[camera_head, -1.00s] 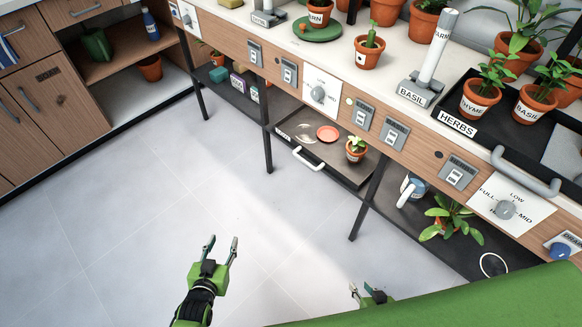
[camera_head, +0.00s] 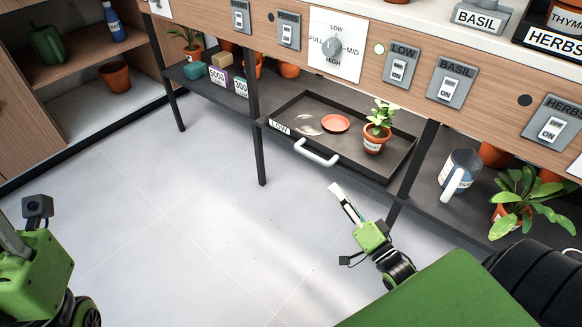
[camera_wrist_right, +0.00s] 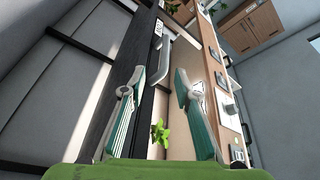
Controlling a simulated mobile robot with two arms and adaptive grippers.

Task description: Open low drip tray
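The low drip tray (camera_head: 352,168) is a dark shallow tray under the counter, labelled LOW, with its front roughly in line with the shelf edge. Its white bar handle (camera_head: 316,153) faces the floor area and also shows in the right wrist view (camera_wrist_right: 172,58). A small potted plant (camera_head: 376,133) and a red saucer (camera_head: 335,123) are in the tray. My right gripper (camera_head: 340,196) is just in front of the handle, apart from it. Its fingers stand open and empty in the right wrist view (camera_wrist_right: 159,78). My left gripper (camera_head: 30,222) is partly in view at the left edge; its opening is unclear.
Dark table legs stand beside the tray, one at its left (camera_head: 256,140). A watering can (camera_head: 459,172) and a leafy plant (camera_head: 530,203) are on the shelf to the right. Small boxes (camera_head: 220,77) are to the left. The floor in front is clear.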

